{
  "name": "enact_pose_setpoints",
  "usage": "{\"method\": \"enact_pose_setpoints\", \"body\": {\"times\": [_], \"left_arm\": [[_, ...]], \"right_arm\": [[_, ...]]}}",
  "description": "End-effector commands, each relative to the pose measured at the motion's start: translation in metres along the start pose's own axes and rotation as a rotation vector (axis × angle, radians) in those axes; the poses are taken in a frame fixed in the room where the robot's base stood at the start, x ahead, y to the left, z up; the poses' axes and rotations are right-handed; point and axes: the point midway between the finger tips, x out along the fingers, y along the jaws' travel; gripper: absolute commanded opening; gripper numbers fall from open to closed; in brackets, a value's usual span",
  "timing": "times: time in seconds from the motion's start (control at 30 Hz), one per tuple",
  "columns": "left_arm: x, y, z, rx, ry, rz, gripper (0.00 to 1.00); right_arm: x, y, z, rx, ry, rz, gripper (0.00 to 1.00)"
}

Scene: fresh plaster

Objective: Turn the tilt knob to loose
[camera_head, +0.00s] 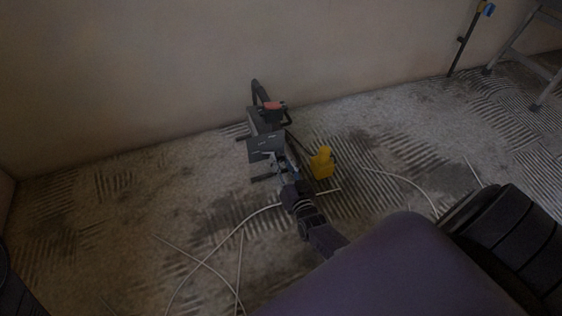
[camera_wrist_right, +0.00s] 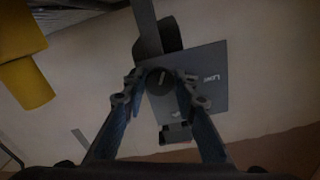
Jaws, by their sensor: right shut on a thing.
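A dark machine (camera_head: 264,122) stands on the floor close to the wall, with a red-topped part and an upright handle. A grey plate (camera_wrist_right: 215,72) on it carries small white lettering that looks like "LOOSE", with another mark lower down that I cannot read. The round black tilt knob (camera_wrist_right: 160,81) sits in front of this plate. My right gripper (camera_wrist_right: 159,79) is shut on the knob, one finger on each side. In the head view, the right gripper (camera_head: 283,164) reaches the machine's near side and hides the knob. My left gripper is not in view.
A yellow object (camera_head: 322,163) stands just right of the machine and right arm. Pale thin cables or strips (camera_head: 215,272) lie across the rough floor. A ladder (camera_head: 520,55) and a dark pole (camera_head: 464,40) stand at the far right. The floor to the left is mostly clear.

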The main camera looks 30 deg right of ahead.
Motion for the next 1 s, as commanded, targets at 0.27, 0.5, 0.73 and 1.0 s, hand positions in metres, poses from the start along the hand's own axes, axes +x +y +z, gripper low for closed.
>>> {"method": "enact_pose_setpoints", "body": {"times": [0.27,0.5,0.73,1.0], "left_arm": [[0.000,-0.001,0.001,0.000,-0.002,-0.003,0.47],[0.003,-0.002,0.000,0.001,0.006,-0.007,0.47],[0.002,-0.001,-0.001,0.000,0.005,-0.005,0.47],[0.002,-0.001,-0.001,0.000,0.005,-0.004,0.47]], "right_arm": [[0.000,0.000,0.000,-0.001,-0.001,-0.001,0.44],[0.000,0.000,0.000,0.000,0.000,-0.001,0.44],[0.000,-0.004,-0.012,0.002,0.001,-0.001,0.44],[0.000,-0.015,-0.045,0.002,0.002,-0.001,0.44]]}}
